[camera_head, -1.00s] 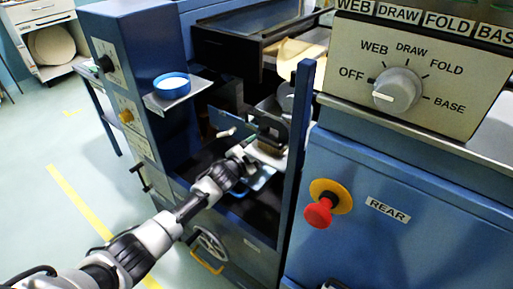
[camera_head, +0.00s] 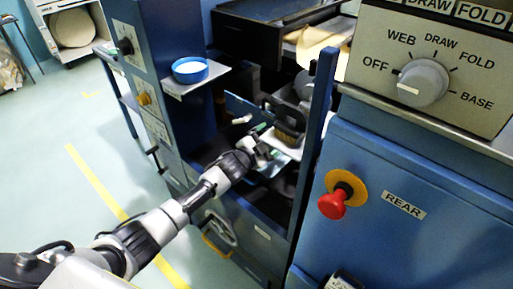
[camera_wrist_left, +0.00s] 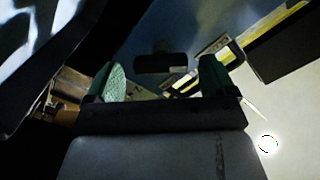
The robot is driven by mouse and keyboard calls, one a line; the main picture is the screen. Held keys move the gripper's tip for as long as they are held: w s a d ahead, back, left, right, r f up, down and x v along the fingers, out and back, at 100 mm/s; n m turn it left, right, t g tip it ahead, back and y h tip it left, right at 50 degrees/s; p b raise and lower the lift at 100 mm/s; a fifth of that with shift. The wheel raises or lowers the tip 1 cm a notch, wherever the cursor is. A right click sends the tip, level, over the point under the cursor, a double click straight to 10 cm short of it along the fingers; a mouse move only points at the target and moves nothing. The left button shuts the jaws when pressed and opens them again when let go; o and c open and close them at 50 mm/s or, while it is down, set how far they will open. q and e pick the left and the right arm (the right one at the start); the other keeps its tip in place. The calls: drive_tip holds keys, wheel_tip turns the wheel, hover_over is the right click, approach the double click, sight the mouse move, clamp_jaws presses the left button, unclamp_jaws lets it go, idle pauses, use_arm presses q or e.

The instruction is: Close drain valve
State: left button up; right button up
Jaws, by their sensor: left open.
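My left gripper (camera_head: 264,145) reaches into the open bay of the blue machine in the head view. Its green-padded fingers stand apart and nothing is between the pads. It also shows open in the left wrist view (camera_wrist_left: 162,80), with a dark rounded bar (camera_wrist_left: 160,63) ahead between the fingertips; I cannot tell whether this is the drain valve. In the bay, a short white-tipped part (camera_head: 242,120) is left of the gripper and a dark bracket-like part (camera_head: 288,128) is right of it. I cannot single out the drain valve for sure. My right gripper is out of view.
A blue upright post (camera_head: 315,150) bounds the bay on the right. A shelf with a blue-rimmed round dish (camera_head: 190,69) juts out at the left. A red stop button (camera_head: 333,205) and a selector knob (camera_head: 423,82) are on the right.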

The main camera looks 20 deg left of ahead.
use_arm(q)
drive_tip(key=v, duration=0.9)
